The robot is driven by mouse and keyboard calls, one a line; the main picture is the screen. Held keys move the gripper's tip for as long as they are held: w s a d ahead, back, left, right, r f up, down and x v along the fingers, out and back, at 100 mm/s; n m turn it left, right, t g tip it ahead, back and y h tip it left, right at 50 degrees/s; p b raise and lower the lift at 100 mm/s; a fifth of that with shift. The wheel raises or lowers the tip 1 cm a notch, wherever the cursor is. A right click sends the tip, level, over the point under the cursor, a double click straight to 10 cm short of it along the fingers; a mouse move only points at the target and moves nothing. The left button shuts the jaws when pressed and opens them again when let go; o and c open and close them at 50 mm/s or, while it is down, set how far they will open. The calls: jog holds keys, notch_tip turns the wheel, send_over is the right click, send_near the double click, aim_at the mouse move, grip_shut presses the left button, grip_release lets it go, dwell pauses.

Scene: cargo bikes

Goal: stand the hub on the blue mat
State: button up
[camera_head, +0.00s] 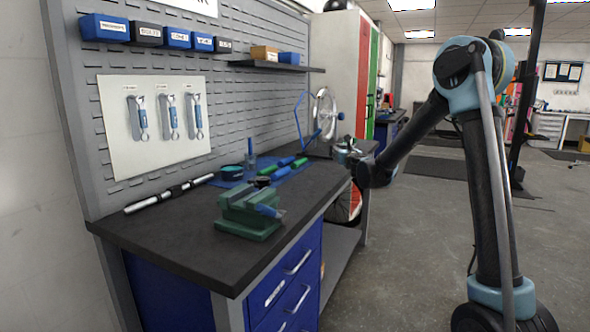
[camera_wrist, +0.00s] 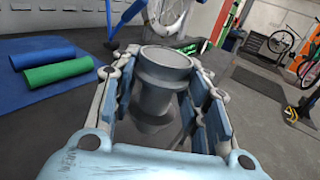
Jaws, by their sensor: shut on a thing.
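The hub (camera_wrist: 165,75) is a grey, flanged round part between the fingers of my gripper (camera_wrist: 164,95) in the wrist view. My gripper is shut on it and holds its round end facing up. In the head view, my gripper (camera_head: 346,152) is beyond the vise, at the right side of the bench. The blue mat (camera_head: 264,161) lies on the bench left of my gripper, and it also shows at the left of the wrist view (camera_wrist: 22,112). Green and blue grips (camera_wrist: 58,73) lie on the mat.
A green vise (camera_head: 248,215) stands at the bench's front. A teal ring (camera_head: 231,172) and a small cup (camera_head: 250,161) are at the mat's left part. A wheel on a blue stand (camera_head: 324,113) is behind.

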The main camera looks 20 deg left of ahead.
jog(key=s+a+r+n+g+y, duration=0.1)
jog(key=s+a+r, duration=0.2)
jog(key=s+a, duration=0.35)
jog(key=s+a+r+n+g+y, duration=0.1)
jog(key=s+a+r+y, duration=0.15)
jog(key=s+a, duration=0.35)
jog(key=shift+h, duration=0.45)
jog(key=shift+w+a+f, duration=0.15)
jog(key=shift+a+f, duration=0.05)
jog(key=shift+f, duration=1.4)
jog(key=shift+w+a+f, duration=0.15)
jog(key=shift+w+f, duration=0.05)
jog(key=shift+f, duration=1.4)
jog(key=shift+w+a+f, duration=0.15)
jog(key=shift+a+f, duration=0.05)
jog(key=shift+f, duration=1.4)
jog(key=shift+f, duration=0.1)
jog(key=o, duration=1.3)
jog(key=shift+o, duration=0.2)
jog(key=v, duration=1.2)
